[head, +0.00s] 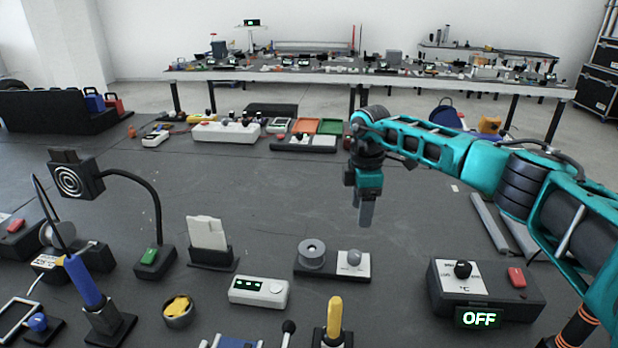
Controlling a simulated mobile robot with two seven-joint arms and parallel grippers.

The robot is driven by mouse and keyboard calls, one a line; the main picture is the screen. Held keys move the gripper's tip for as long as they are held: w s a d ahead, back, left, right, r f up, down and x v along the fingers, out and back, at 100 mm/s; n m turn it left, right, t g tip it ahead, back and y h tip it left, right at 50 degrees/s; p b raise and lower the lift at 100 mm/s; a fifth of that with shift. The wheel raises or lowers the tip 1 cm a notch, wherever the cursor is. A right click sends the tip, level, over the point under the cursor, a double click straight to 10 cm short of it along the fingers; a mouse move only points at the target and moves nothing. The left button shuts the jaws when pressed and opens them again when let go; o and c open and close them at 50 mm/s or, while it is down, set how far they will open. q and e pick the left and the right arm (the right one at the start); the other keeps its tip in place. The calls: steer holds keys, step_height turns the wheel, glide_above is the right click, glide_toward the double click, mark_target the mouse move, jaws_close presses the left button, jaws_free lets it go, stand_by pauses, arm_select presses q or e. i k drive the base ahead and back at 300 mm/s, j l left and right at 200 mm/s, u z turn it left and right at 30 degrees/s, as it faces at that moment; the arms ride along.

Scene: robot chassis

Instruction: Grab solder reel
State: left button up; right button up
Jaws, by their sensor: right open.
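A grey round reel (312,251), which looks like the solder reel, sits on the left part of a low black base near the middle of the table. My left gripper is not in view.
A control box reading OFF (482,318) stands at the right front. A white card in a black stand (208,240), a white meter (258,291) and a yellow-handled tool (334,318) surround the reel. The table behind the reel is clear.

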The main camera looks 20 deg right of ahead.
mark_target(315, 259)
steer(key=k, duration=1)
